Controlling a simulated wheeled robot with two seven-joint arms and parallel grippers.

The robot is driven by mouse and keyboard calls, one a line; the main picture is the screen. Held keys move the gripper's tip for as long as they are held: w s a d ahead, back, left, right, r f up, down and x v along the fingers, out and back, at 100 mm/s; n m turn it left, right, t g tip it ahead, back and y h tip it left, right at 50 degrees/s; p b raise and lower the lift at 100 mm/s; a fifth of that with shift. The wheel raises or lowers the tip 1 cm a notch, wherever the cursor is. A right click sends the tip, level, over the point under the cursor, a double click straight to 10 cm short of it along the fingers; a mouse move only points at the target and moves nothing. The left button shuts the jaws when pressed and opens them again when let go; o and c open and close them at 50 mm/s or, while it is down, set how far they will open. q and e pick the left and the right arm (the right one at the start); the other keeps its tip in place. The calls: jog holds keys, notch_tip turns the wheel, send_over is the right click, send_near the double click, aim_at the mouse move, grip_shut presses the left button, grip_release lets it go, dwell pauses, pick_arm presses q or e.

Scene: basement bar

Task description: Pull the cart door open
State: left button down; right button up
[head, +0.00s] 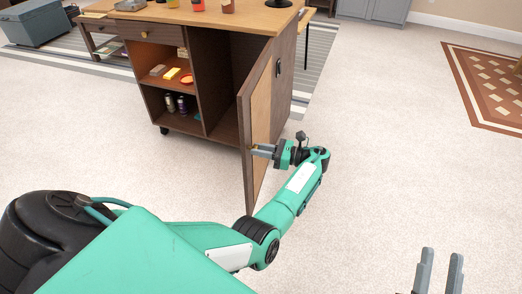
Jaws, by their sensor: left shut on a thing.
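The wooden cart (197,70) stands at the upper middle, with a drawer and open shelves at its left. Its door (259,110) stands swung out towards me from the right side, so the right compartment (222,85) is open to view. My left gripper (257,150) is on the door's right-hand face, near its free edge. Its fingers are shut on the door's small knob, which they mostly hide. My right gripper (440,256) is at the bottom right, away from the cart, with its two fingers apart and nothing between them.
Cans (183,104) and small coloured items (171,73) sit on the left shelves. Bottles or cups (197,5) stand on the cart top. A grey chest (33,22) is at the far left and a patterned rug (490,85) at the right. The carpet right of the door is clear.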

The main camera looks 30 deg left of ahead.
pick_arm(q)
jog(key=c, duration=1.2)
grip_release()
pick_arm(e)
jog(key=shift+f, duration=0.15)
